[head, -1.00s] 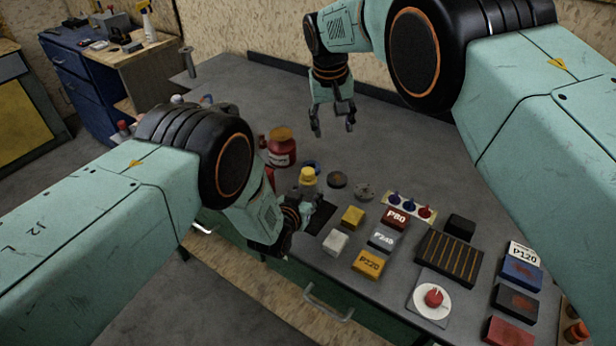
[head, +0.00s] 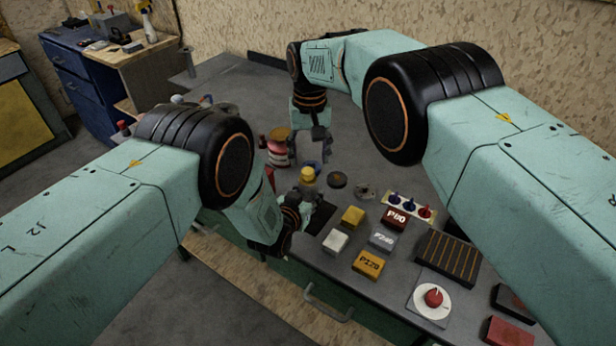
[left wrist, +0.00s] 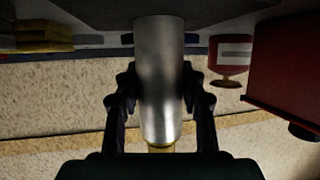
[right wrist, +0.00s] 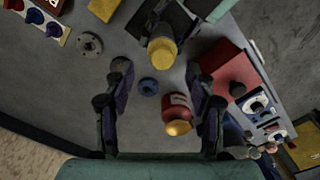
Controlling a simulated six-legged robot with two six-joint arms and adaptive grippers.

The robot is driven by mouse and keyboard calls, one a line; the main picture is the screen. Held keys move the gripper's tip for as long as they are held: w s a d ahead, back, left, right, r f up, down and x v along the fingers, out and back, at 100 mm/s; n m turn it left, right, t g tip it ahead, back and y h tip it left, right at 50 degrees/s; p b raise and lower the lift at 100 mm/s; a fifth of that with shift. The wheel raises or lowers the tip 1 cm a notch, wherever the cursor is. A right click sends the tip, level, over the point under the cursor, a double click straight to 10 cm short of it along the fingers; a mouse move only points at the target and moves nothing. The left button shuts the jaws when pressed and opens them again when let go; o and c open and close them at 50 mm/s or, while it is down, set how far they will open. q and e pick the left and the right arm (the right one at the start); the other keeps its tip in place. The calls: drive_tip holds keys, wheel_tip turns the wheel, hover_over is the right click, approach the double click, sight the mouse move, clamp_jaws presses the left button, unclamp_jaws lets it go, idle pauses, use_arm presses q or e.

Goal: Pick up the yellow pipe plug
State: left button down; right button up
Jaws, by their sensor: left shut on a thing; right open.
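The yellow pipe plug (head: 307,174) sits at the top end of a grey metal pipe. It shows from above in the right wrist view (right wrist: 162,52), and its edge shows in the left wrist view (left wrist: 161,148). My left gripper (head: 297,208) is shut on the pipe (left wrist: 158,80), which lies between both fingers in the left wrist view. My right gripper (head: 311,158) is open and empty above the table, behind the plug in the head view. In the right wrist view, the plug lies beyond my right fingertips (right wrist: 160,82), apart from them.
A red jar (right wrist: 176,112) with a yellow-orange lid stands below my right gripper. A red box (right wrist: 228,72) is beside it. Several coloured blocks (head: 352,217) stand to the right in the head view.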

sight(308, 171)
use_arm(q)
drive_tip(key=shift+s+f, duration=0.1)
drive_tip(key=shift+f, duration=0.05)
use_arm(e)
drive_tip(key=shift+a+f, duration=0.1)
drive_tip(key=shift+f, duration=2.15)
drive_tip(key=shift+c, duration=0.3)
drive_tip(key=c, duration=0.9)
drive_tip(key=shift+o, duration=0.2)
drive_tip(key=shift+w+r, duration=0.1)
wheel_tip(308, 171, up, 10)
use_arm(q)
drive_tip(key=c, duration=0.7)
unclamp_jaws()
